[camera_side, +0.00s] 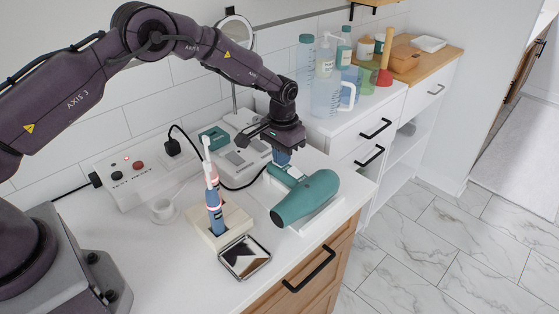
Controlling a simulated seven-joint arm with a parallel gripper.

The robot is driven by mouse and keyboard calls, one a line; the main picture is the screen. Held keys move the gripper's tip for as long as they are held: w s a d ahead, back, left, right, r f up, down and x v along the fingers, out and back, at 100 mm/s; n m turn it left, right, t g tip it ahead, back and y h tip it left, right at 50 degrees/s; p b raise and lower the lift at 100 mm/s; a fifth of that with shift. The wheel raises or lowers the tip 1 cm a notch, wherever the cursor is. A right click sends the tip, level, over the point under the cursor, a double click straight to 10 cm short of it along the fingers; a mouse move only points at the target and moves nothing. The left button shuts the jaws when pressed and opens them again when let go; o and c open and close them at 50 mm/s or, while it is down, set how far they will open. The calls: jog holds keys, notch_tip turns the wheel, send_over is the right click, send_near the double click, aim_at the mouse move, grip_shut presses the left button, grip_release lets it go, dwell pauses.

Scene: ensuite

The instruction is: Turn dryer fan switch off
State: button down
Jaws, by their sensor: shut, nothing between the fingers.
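A teal hair dryer (308,197) lies on a white stand or tray (318,217) near the front edge of the white counter. Its body points to the lower left and its handle (285,174) runs back toward the wall. My gripper (281,158) is shut and empty, pointing down at the handle's far end. I cannot tell whether the fingertips touch the handle. The fan switch cannot be made out; my gripper hides part of that area.
The counter's front left is clear.

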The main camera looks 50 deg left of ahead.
jog(key=shift+r, duration=3.45)
jog(key=s+r+t, duration=0.2)
jog(key=s+r, duration=0.5)
jog(key=s, duration=0.4)
jog(key=s+r+t, duration=0.1)
jog(key=s+r, duration=0.6)
jog(key=s, duration=0.4)
jog(key=s+a+r+t, duration=0.1)
jog(key=s+r+t, duration=0.1)
jog(key=s+r, duration=0.6)
jog(key=s, duration=0.3)
jog(key=shift+t, duration=0.3)
jog(key=shift+a, duration=0.1)
